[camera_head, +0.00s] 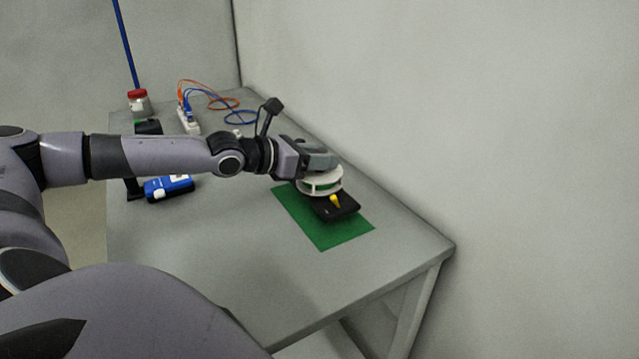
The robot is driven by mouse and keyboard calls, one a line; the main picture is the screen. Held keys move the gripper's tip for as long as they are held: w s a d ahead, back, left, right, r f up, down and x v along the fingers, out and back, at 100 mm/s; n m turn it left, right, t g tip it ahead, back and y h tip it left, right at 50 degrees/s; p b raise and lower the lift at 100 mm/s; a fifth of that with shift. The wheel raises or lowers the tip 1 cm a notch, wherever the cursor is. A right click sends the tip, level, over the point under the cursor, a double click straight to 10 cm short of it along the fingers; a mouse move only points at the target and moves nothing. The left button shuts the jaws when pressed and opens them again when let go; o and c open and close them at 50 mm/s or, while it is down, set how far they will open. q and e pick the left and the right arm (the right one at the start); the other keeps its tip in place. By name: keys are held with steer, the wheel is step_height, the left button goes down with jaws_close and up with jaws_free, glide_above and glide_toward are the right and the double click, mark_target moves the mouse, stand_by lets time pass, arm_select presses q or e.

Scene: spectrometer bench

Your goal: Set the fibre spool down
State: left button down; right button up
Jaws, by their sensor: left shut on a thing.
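The fibre spool (322,186) is a white, round spool with flanges, seen at the right end of my left arm. My left gripper (320,163) is shut on the spool from above, and its fingers hide part of the spool's top. The spool is over the back part of a green mat (325,235). It overlaps a black box (338,208) with a yellow tip on it in the picture. I cannot tell whether the spool touches the mat or the box. My right gripper is not in view.
A blue device (168,189) lies left on the grey table (215,245). A white power strip (188,120) with blue and orange cables and a red-lidded jar (138,103) stand at the back. Walls border the table behind and right. The table's front is clear.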

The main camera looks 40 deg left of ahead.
mark_target(320, 175)
arm_select(q)
steer(key=shift+f+b, duration=2.05)
steer(key=shift+f, duration=0.1)
steer(key=shift+r, duration=0.1)
steer(key=c, duration=0.7)
jaws_free()
steer(key=shift+b+v, duration=1.1)
steer(key=shift+v, duration=4.95)
